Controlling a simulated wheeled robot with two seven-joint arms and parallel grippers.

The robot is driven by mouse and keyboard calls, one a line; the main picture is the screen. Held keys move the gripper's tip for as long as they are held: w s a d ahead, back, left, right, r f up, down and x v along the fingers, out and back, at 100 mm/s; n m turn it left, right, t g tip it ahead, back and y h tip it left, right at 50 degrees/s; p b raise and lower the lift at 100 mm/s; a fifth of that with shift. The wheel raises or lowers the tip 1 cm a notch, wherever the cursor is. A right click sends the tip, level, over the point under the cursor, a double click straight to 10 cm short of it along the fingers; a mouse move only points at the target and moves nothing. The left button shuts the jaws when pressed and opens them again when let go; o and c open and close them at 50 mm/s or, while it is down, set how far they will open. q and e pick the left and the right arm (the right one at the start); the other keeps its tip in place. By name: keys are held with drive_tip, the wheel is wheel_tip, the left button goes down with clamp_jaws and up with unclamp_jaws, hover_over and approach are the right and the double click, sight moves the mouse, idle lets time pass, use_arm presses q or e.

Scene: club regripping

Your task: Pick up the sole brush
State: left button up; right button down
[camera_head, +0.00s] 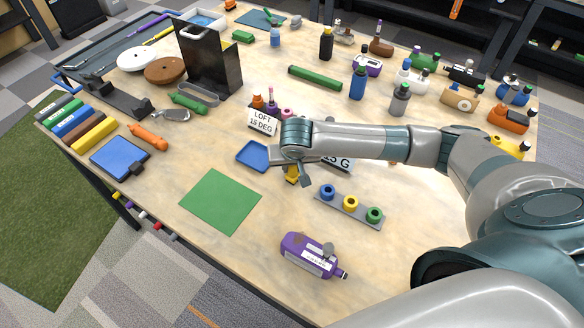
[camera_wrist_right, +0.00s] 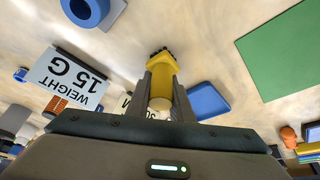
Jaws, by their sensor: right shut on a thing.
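My right gripper (camera_head: 296,168) is over the middle of the table and shows in the wrist view with its two fingers (camera_wrist_right: 160,82) closed around a yellow brush. The yellow brush (camera_wrist_right: 158,66) has dark bristle-like tips at its far end, and its pale round end is between the fingers. In the head view only a small yellow part of the brush (camera_head: 291,176) shows below the gripper; the rest is hidden. I cannot tell whether it touches the table. My left gripper is not in view.
A blue tray (camera_head: 253,156) lies just left of the gripper, and a green mat (camera_head: 220,201) is nearer the front. A grey holder with three coloured rings (camera_head: 348,208) lies to the right. A purple bottle (camera_head: 312,255) lies near the front edge. A "15 G" sign (camera_wrist_right: 70,78) stands close by.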

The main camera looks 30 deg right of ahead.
drive_tip(key=shift+r+b, duration=0.4)
drive_tip(key=shift+r, duration=0.3)
drive_tip(key=shift+s+d+r+b, duration=0.15)
drive_tip(key=shift+r+b, duration=0.1)
drive_tip(key=shift+r, duration=0.35)
drive_tip(key=shift+s+d+r+b, duration=0.15)
drive_tip(key=shift+r+b, duration=0.1)
drive_tip(key=shift+r, duration=0.35)
drive_tip(key=s+d+r+b, duration=0.3)
drive_tip(key=s+d+r, duration=0.3)
drive_tip(key=s+d, duration=0.1)
drive_tip(key=shift+s+d+r, duration=0.3)
drive_tip(key=shift+s+r, duration=0.1)
drive_tip(key=shift+w+a, duration=0.1)
drive_tip(key=w+a+r+n+b, duration=0.1)
drive_tip(key=w+a+r+n, duration=0.1)
drive_tip(key=a, duration=0.5)
drive_tip(key=w+a+r+n+y+b, duration=0.1)
drive_tip(key=w+a+r+n+b, duration=0.1)
drive_tip(key=a, duration=0.6)
drive_tip(key=shift+w+a+r+y, duration=0.3)
drive_tip(key=shift+w+r, duration=0.1)
drive_tip(key=shift+w, duration=0.4)
